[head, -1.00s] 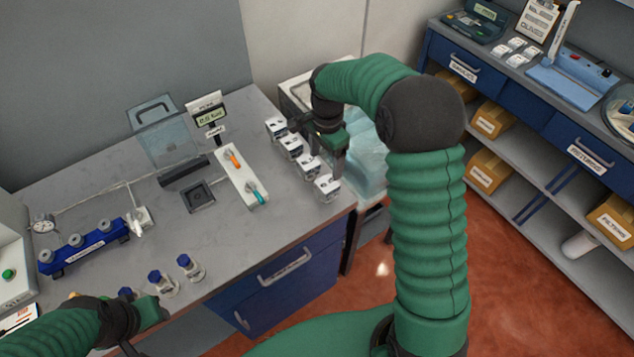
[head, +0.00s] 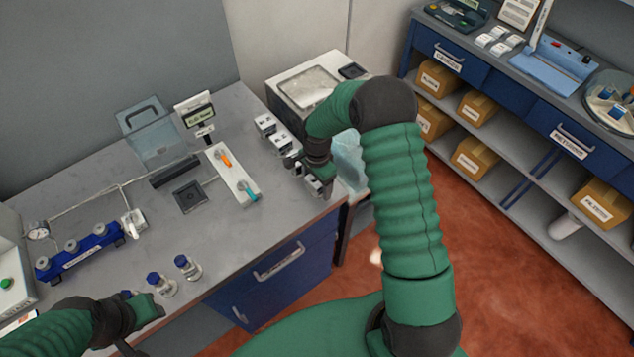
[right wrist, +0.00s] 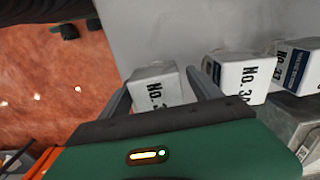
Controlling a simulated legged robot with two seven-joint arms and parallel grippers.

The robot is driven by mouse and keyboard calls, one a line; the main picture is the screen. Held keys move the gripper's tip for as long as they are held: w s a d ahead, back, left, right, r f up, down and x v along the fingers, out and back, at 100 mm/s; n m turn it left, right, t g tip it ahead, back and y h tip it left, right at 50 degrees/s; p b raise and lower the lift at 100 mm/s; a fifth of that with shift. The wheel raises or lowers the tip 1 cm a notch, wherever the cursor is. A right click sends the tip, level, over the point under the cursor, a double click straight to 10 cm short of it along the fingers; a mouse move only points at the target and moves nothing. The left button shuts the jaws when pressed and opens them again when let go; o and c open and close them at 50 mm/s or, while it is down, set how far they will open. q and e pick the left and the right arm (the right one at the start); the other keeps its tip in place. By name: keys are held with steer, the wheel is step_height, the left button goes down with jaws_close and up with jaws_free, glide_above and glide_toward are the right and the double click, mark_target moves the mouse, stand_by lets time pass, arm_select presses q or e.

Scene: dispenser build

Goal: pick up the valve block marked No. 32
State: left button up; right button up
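White valve blocks stand in a row along the right edge of the bench. The nearest block (head: 314,187) is partly hidden under my right gripper (head: 322,184). In the right wrist view, a white block (right wrist: 155,88) sits between the two parted fingers of the right gripper (right wrist: 160,88); its label starts "No. 3" and the second digit is not legible. I cannot tell whether the fingers touch it. A second block (right wrist: 240,72) stands just right of the right finger, its number starting with 3. My left gripper (head: 150,308) is low at the left, its fingers unclear.
Another numbered block (right wrist: 300,64) stands farther right in the wrist view. A white tray with orange and teal tools (head: 233,175) lies left of the row. Small blue-capped bottles (head: 187,267) stand near the front edge. A grey-white box (head: 305,88) is behind the row.

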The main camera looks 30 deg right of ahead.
jaws_close()
steer(key=shift+d+r, duration=0.1)
steer(key=shift+r, duration=0.05)
stand_by(0.4)
